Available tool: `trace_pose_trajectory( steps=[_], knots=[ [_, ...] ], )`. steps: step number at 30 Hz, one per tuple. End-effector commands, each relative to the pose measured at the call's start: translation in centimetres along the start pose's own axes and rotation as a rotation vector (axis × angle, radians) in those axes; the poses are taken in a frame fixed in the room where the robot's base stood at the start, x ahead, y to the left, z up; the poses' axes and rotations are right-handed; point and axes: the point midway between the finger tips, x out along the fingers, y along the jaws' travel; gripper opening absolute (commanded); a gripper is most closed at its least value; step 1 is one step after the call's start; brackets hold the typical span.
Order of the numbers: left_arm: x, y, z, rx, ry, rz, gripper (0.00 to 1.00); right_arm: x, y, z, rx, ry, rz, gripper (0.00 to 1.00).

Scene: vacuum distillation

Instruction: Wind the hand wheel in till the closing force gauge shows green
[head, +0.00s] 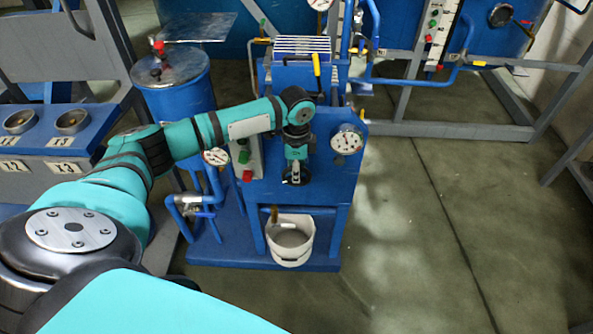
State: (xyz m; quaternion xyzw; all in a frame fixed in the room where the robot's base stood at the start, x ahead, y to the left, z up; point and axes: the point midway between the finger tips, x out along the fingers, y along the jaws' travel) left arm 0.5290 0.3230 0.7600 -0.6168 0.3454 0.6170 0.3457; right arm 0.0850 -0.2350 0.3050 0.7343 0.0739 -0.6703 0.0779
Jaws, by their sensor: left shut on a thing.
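My left arm reaches across to the front of the blue machine (320,185). My left gripper (295,171) points down at its front panel, shut on what seems to be the dark hand wheel, which is mostly hidden by the gripper. A round white gauge (346,140) sits on the panel just right of the gripper. Its needle and any green zone are too small to read. A second, smaller gauge (216,156) is left of the panel. I cannot tell from labels which one is the closing force gauge. My right gripper is out of view.
A control box (246,160) with green and red buttons is close left of the gripper. A white bucket (290,240) stands below on the machine's base. A blue drum (178,90) stands behind my forearm. The floor at right is clear.

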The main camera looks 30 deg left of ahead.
Motion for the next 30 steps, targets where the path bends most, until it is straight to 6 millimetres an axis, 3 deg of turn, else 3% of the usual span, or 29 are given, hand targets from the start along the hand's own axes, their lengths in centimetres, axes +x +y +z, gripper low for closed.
trace_pose_trajectory(
  steps=[10,21,22,24,27,30],
  knots=[
    [-0.4,0.0,-0.3,0.000,-0.110,0.003,0.00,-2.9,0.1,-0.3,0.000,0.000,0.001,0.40],
    [0.0,0.0,-0.3,0.000,-0.141,0.001,0.00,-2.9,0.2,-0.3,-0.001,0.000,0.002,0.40],
    [0.0,0.0,-0.3,0.000,-0.141,0.001,0.17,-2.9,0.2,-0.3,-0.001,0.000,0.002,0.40],
    [0.0,0.0,-0.3,0.000,-0.140,0.001,0.26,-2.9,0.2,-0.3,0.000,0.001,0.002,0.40],
    [0.0,0.0,-0.3,0.000,-0.140,0.001,0.37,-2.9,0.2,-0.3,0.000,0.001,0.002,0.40],
    [0.0,0.0,-0.3,0.000,-0.140,0.001,0.37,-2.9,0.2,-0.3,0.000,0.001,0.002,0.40]
  ],
)
